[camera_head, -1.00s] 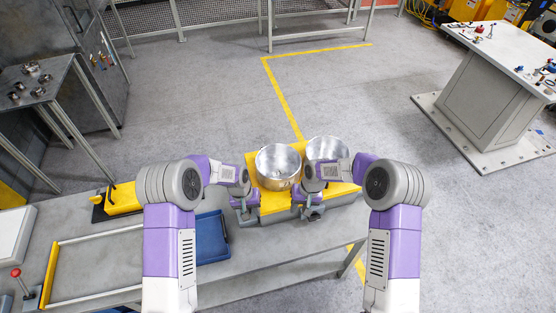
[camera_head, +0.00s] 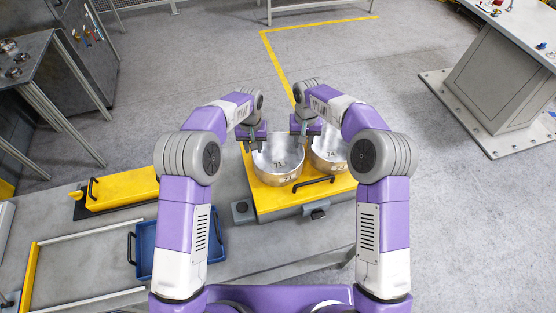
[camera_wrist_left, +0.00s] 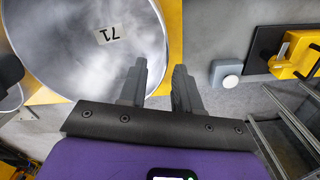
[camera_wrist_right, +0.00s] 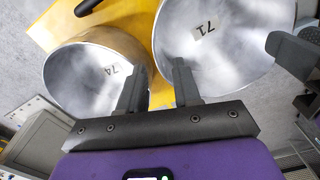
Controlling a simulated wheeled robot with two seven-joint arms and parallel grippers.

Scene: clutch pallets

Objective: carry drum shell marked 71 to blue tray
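The drum shell marked 71 (camera_head: 281,172) is a round, open-topped metal shell upright on a yellow pallet (camera_head: 262,202). Its label shows in the left wrist view (camera_wrist_left: 110,35) and the right wrist view (camera_wrist_right: 206,27). My left gripper (camera_head: 254,146) is open at its upper left; its fingers straddle the rim in the left wrist view (camera_wrist_left: 160,64). My right gripper (camera_head: 303,133) is open at its upper right, one finger over shell 71, the other toward the neighbouring shell. Whether either touches is unclear. The blue tray (camera_head: 143,238) is left, partly hidden by my left arm.
The pallet has a black handle (camera_head: 314,183) in front. A yellow case (camera_head: 122,190) and a yellow-edged frame (camera_head: 32,270) lie on the left. Bare grey tabletop (camera_head: 225,262) lies between tray and pallet.

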